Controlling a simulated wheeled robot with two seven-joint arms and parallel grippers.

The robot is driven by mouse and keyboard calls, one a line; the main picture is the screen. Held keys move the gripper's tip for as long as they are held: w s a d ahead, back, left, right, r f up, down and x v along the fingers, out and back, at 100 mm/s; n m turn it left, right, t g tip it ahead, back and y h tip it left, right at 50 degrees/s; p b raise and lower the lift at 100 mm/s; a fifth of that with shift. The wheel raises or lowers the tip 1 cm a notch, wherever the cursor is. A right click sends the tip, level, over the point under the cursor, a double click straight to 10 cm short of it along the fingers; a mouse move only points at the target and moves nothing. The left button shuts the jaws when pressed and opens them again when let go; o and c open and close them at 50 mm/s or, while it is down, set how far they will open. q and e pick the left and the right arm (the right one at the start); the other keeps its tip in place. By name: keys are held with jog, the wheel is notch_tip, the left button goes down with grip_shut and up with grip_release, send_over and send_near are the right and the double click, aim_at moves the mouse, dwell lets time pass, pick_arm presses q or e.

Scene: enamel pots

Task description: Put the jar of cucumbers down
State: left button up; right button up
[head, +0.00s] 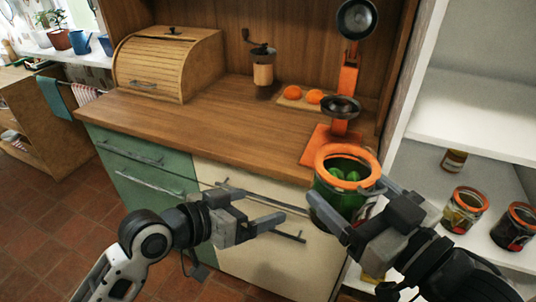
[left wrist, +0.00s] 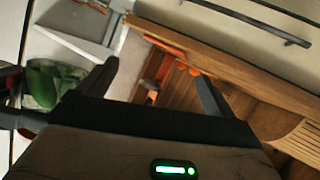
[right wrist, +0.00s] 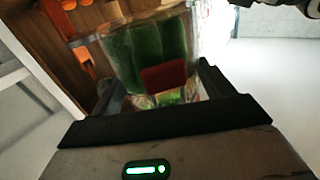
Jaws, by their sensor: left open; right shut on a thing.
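The jar of cucumbers (head: 338,199) is glass with an orange rim and green cucumbers inside. My right gripper (head: 350,215) is shut on it and holds it upright in front of the counter's right front edge. In the right wrist view the jar (right wrist: 150,55) fills the space between the fingers, with a red label patch. The jar also shows at the left of the left wrist view (left wrist: 50,85). My left gripper (head: 280,208) is open and empty, to the left of the jar, in front of the drawers.
The wooden counter (head: 190,120) has a wide bare area. White shelves (head: 480,105) with several jars (head: 463,210) are at right.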

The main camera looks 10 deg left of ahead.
jog(key=shift+r, duration=0.25)
pick_arm(q)
jog(key=s+d+r+m+g+h, duration=0.25)
jog(key=r+m, duration=0.25)
jog(key=r, duration=0.4)
jog(key=s+d+r+m+g+h, duration=0.15)
jog(key=s+r+m+g, duration=0.25)
jog(key=r, duration=0.4)
jog(key=x, duration=1.2)
jog(key=shift+w+a+r, duration=0.1)
jog(key=shift+w, duration=0.15)
jog(key=c, duration=1.3)
jog(key=shift+r, duration=0.15)
jog(key=shift+c, duration=1.3)
pick_arm(e)
jog(key=o, duration=1.6)
jog(key=shift+c, duration=0.2)
jog(key=shift+o, duration=1)
jog(key=shift+f, duration=0.1)
